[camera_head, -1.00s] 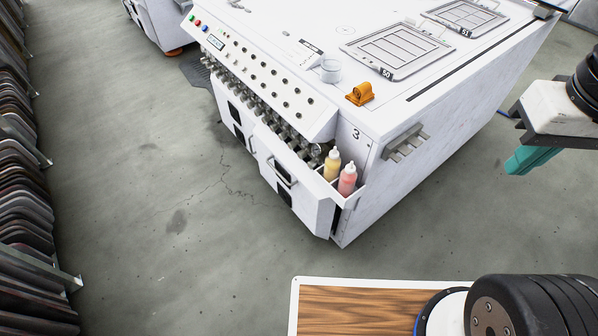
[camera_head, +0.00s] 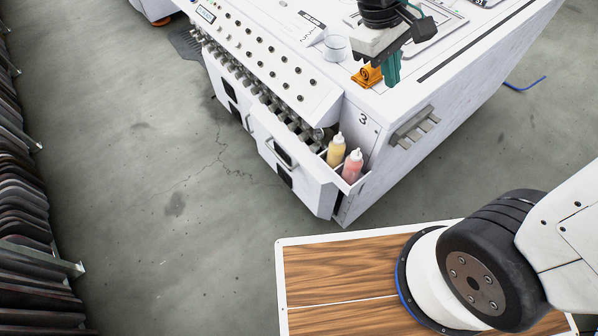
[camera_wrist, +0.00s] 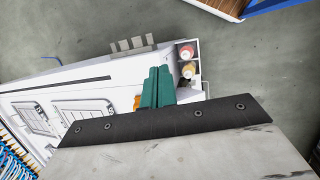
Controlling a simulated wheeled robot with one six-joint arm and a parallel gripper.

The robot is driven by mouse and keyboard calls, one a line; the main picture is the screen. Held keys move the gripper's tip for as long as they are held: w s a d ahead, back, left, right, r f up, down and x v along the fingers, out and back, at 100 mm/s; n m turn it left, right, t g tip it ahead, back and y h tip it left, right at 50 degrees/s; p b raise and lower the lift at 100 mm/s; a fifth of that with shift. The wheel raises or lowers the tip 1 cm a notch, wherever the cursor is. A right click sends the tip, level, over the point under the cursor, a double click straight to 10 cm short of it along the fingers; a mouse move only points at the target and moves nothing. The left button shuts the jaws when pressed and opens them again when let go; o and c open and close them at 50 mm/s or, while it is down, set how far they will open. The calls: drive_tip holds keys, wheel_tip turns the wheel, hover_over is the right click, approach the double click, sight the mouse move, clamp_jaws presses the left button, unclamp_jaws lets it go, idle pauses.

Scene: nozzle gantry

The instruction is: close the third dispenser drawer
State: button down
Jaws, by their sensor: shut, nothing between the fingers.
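The third dispenser drawer (camera_head: 302,176) stands pulled out at the near end of the white machine. Its front has a bar handle (camera_head: 279,155). A yellow bottle (camera_head: 335,151) and a pink bottle (camera_head: 352,166) stand upright in it. In the wrist view the pink bottle (camera_wrist: 186,51) and the yellow bottle (camera_wrist: 189,70) show beyond my fingertips. My gripper (camera_head: 392,76) has teal fingers, shut and empty, above the machine's top near the orange part. In the wrist view my gripper (camera_wrist: 158,70) points toward the drawer area and partly covers the machine top.
The white machine (camera_head: 400,170) bears a "3" label, an orange fitting (camera_head: 367,77), a clear cup (camera_head: 335,47) and a side bracket (camera_head: 415,126). Dark panels (camera_head: 30,210) stand in a rack at left. The floor (camera_head: 190,230) before the drawer is clear.

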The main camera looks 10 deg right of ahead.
drive_tip(key=w+a+f+n+t+h, duration=0.15)
drive_tip(key=w+a+f+n, duration=0.3)
drive_tip(key=a+f, duration=0.55)
drive_tip(key=w+a+f+n+t+h, duration=0.1)
drive_tip(key=w+a+f+n+h, duration=0.35)
drive_tip(key=f, duration=0.95)
drive_tip(key=s+a+f+n+t+y, duration=0.1)
drive_tip(key=s+a+f+n, duration=0.15)
drive_tip(key=f, duration=0.35)
drive_tip(key=s+a+f+n+t, duration=0.1)
drive_tip(key=a+f+n, duration=0.25)
drive_tip(key=f, duration=0.35)
drive_tip(key=s+a+f+n+t+y, duration=0.1)
drive_tip(key=a+f+n+t, duration=0.15)
drive_tip(key=f, duration=0.35)
drive_tip(key=g, duration=0.1)
approach(306, 172)
wheel_tip(306, 172, down, 3)
drive_tip(key=shift+n, duration=0.35)
drive_tip(key=shift+w+d+f, duration=0.15)
drive_tip(key=shift+w+d, duration=0.2)
drive_tip(key=shift+d, duration=0.25)
drive_tip(key=shift+w+d+f, duration=0.15)
drive_tip(key=shift+w+d, duration=0.2)
drive_tip(key=shift+d, duration=0.3)
drive_tip(key=shift+w+d+f, duration=0.15)
drive_tip(key=shift+w+d, duration=0.2)
drive_tip(key=shift+d, duration=0.25)
